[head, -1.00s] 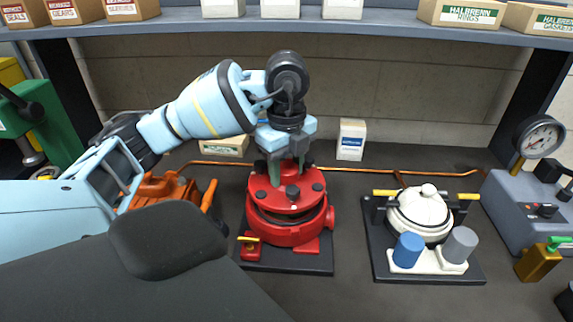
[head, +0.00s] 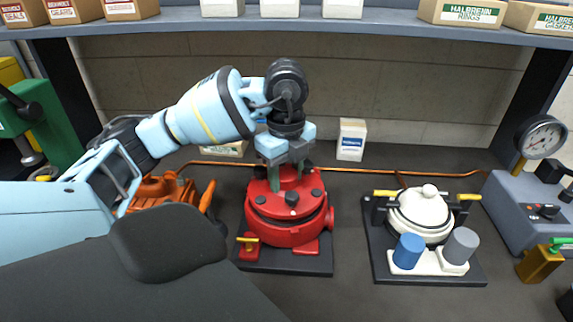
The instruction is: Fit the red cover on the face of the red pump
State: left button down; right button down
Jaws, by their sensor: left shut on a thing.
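The red pump (head: 290,236) stands on a dark base plate (head: 300,264) at the middle of the bench. The red cover (head: 286,207), a disc with dark knobs on top, lies on or just over the pump's face. It looks nearly level, with a narrow dark line between it and the pump at the front. My left gripper (head: 287,168) points down from above and is shut on the cover's raised middle; its fingertips are partly hidden. My right gripper does not show.
A white pump (head: 420,218) with blue and grey cylinders stands to the right. A gauge box (head: 530,205) is at the far right. An orange thing (head: 165,190) sits behind my arm at left. A copper pipe (head: 345,169) runs along the back. A small white box (head: 351,140) stands behind.

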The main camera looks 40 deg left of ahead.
pick_arm(q)
jog(key=shift+f+b, duration=0.3)
jog(key=shift+f, duration=0.75)
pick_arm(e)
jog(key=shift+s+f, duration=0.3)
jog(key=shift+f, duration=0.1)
pick_arm(q)
jog(key=c, duration=0.7)
grip_release()
jog(key=shift+f, duration=0.1)
jog(key=shift+r+p, duration=1.15)
jog(key=shift+r, duration=0.8)
jog(key=shift+r+p, duration=0.6)
jog(key=shift+r, duration=0.5)
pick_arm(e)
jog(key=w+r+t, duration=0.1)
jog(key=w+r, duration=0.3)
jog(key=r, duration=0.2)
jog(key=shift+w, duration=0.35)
